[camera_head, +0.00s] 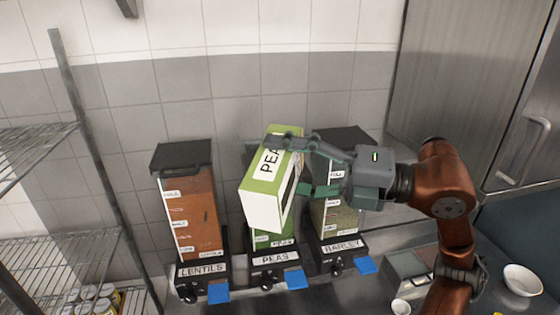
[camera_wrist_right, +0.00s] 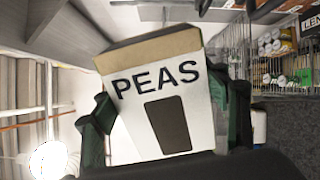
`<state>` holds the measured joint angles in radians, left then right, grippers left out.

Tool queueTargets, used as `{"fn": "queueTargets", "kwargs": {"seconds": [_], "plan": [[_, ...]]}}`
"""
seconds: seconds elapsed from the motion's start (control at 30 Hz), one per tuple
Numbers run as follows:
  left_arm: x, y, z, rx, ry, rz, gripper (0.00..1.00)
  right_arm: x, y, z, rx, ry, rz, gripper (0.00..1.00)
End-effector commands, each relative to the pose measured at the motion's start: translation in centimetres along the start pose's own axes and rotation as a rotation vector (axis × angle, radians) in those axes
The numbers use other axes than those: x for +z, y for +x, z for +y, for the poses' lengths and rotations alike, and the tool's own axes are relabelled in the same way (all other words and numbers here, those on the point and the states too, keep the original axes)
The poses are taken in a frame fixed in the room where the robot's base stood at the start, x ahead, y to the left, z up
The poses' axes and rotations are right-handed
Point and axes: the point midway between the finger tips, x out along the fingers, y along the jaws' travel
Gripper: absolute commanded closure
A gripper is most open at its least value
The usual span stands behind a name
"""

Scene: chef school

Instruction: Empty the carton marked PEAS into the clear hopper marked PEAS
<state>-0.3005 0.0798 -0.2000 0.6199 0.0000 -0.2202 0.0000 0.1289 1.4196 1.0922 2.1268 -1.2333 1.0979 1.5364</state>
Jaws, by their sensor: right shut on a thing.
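The PEAS carton (camera_head: 262,207), white and green, is tilted above and in front of the PEAS hopper (camera_head: 275,259). My right gripper (camera_head: 303,165) is shut on the carton, with its fingers along the carton's sides. In the right wrist view the carton (camera_wrist_right: 130,122) sits between the fingers, showing its PEAS lettering, a dark window and a tan band at one end. The carton hides most of the hopper; green contents show low in it. I cannot tell whether anything is flowing out. My left gripper is not in view.
Blue tags lie in front. A wire shelf (camera_head: 55,235) is at left. White bowls (camera_head: 522,280) are at lower right.

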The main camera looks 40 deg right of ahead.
Motion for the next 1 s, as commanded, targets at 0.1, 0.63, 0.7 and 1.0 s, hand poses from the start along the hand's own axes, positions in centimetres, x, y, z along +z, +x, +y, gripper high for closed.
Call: {"fn": "queueTargets", "kwargs": {"seconds": [0.1,0.63,0.7,1.0], "plan": [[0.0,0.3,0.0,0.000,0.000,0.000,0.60,-1.0,-0.6,0.2,0.000,-0.004,0.000,0.74],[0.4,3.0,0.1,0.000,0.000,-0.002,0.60,-5.3,-2.6,-0.3,-0.001,-0.234,-0.001,0.74],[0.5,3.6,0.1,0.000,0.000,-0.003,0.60,-5.8,-2.8,-0.6,-0.002,-0.312,-0.002,0.74],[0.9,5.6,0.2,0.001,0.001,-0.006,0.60,-7.8,-3.5,-1.8,-0.006,-0.599,-0.003,0.74]]}}
